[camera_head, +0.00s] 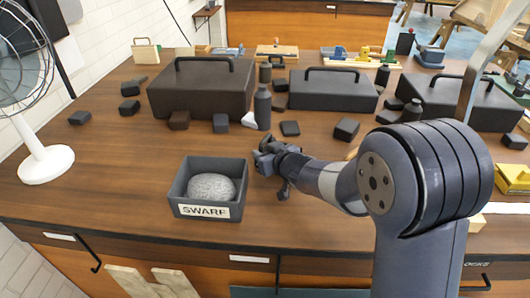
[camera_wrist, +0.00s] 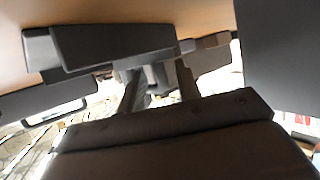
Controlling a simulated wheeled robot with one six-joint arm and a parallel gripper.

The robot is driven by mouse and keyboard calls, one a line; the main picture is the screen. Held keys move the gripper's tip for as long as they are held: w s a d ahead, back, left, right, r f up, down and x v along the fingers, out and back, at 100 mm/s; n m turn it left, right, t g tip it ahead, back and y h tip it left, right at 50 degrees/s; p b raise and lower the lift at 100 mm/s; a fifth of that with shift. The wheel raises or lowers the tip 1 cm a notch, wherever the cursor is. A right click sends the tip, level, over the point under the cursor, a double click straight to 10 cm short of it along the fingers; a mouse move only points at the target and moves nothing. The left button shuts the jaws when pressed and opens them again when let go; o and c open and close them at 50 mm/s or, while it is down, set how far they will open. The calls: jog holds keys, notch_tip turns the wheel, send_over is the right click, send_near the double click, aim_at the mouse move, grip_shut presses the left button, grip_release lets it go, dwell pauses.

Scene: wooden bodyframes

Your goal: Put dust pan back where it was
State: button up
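I cannot pick out a dust pan in either view. My gripper (camera_head: 270,172) hangs over the brown workbench (camera_head: 110,185), just right of the swarf bin. Its two fingers stand apart in the wrist view (camera_wrist: 160,88), with nothing clearly held between them. The dark grey bin (camera_head: 190,203), labelled SWARF, holds a speckled grey rounded lump (camera_head: 211,187). Part of the bench right of the gripper is hidden behind my arm.
A dark bottle (camera_head: 262,108) and small dark blocks (camera_head: 290,128) stand behind the gripper. Large handled cases (camera_head: 200,88) (camera_head: 333,92) line the bench farther back. A white fan (camera_head: 45,163) stands at the left. The bench left of the bin is clear.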

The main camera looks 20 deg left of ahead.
jog(key=shift+r, duration=0.25)
jog(key=p+v, duration=0.1)
jog(key=v, duration=1.1)
jog(key=shift+a+f, duration=0.1)
jog(key=x, duration=1.1)
jog(key=shift+w+a, duration=0.3)
jog(key=shift+w, duration=0.05)
jog(key=shift+r, duration=0.75)
